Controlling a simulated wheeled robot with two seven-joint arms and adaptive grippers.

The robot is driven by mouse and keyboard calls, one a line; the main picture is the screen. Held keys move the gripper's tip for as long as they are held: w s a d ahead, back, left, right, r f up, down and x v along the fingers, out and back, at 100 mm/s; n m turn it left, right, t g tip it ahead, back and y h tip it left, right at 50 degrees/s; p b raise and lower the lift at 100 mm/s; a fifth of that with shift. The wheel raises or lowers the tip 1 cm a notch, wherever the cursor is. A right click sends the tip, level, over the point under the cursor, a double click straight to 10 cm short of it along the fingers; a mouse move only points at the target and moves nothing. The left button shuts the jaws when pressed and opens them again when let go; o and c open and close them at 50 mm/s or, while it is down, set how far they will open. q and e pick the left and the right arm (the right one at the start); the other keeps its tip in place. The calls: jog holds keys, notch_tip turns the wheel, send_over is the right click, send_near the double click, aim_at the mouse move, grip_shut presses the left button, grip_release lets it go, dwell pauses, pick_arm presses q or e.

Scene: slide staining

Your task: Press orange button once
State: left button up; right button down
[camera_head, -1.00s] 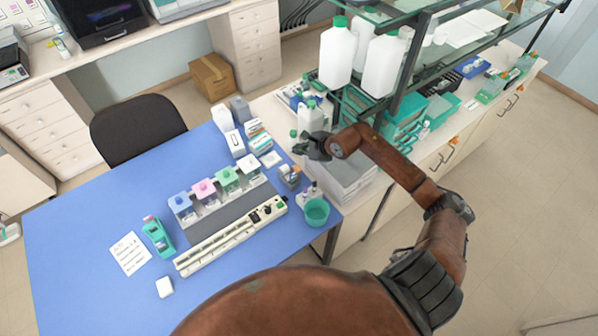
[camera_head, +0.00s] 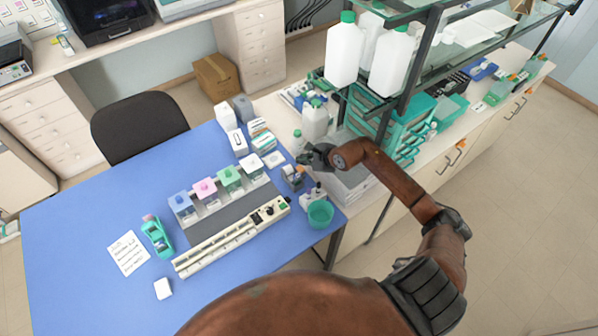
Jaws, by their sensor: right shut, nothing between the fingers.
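A long cream slide-staining device (camera_head: 215,247) lies on the blue table, with a control panel (camera_head: 270,211) at its right end. The panel shows dark controls and a green patch; I cannot make out an orange button on it. My right gripper (camera_head: 306,157) is shut and empty. In the picture it is above and to the right of the panel, apart from it, near the table's back right corner. My left gripper is not in view.
Staining jars with blue, pink and green lids (camera_head: 205,189) stand behind the device. A green cup (camera_head: 320,213) stands by the table's right edge. White boxes (camera_head: 237,141) are at the back. A shelf with large white bottles (camera_head: 345,52) rises behind my right arm.

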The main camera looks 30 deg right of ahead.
aim_at(302, 170)
notch_tip(302, 170, down, 2)
jog(key=shift+w+f+b, duration=0.1)
jog(key=shift+f+b, duration=0.05)
jog(key=shift+b, duration=0.45)
jog(key=shift+f, duration=0.1)
dwell(0.8)
jog(key=shift+f+b, duration=0.3)
jog(key=shift+b, duration=0.1)
jog(key=shift+f, duration=0.1)
